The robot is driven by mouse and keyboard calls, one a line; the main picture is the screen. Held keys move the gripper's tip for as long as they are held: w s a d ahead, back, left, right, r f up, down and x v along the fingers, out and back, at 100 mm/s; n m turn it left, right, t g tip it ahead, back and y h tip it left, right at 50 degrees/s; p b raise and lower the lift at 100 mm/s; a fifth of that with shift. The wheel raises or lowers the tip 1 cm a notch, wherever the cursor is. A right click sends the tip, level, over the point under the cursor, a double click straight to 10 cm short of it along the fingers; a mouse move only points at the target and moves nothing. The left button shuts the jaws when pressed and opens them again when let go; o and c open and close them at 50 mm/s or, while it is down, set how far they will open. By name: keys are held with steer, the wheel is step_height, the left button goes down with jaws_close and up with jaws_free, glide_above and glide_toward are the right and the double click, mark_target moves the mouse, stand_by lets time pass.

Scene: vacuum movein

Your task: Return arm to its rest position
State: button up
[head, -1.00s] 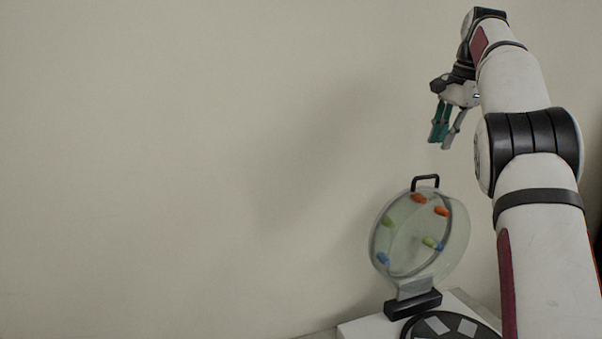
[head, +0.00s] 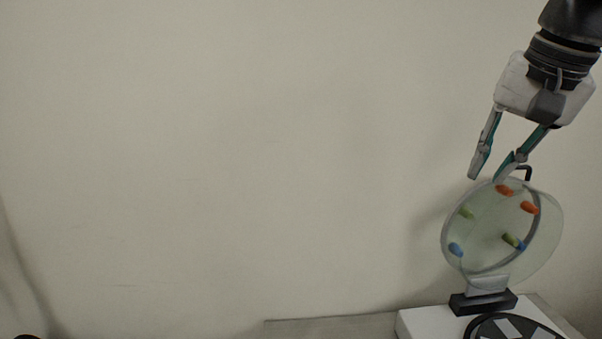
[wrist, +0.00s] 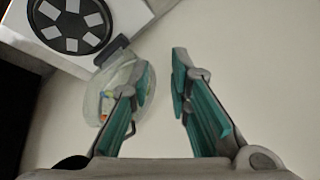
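My gripper (head: 487,178) hangs fingers-down from the upper right in the head view. Its teal-padded fingers are apart, with nothing between them. It is in front of the upper left of a round, clear container (head: 490,225) with colored pieces inside. The gripper also shows in the wrist view (wrist: 163,62), with a clear gap between the fingertips. The container (wrist: 103,85) is partly hidden there behind the left finger.
The container stands on a black foot (head: 482,303) on a white base (head: 420,322). A black disc with light patches (head: 515,328) lies beside it. The pale wall fills the left and middle; that space is clear.

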steer(key=s+a+f+n, duration=0.3)
steer(key=s+f, duration=0.4)
steer(key=s+a+f+n, duration=0.4)
steer(key=s+f, duration=0.4)
steer(key=shift+s+a+f, duration=0.15)
stand_by(0.9)
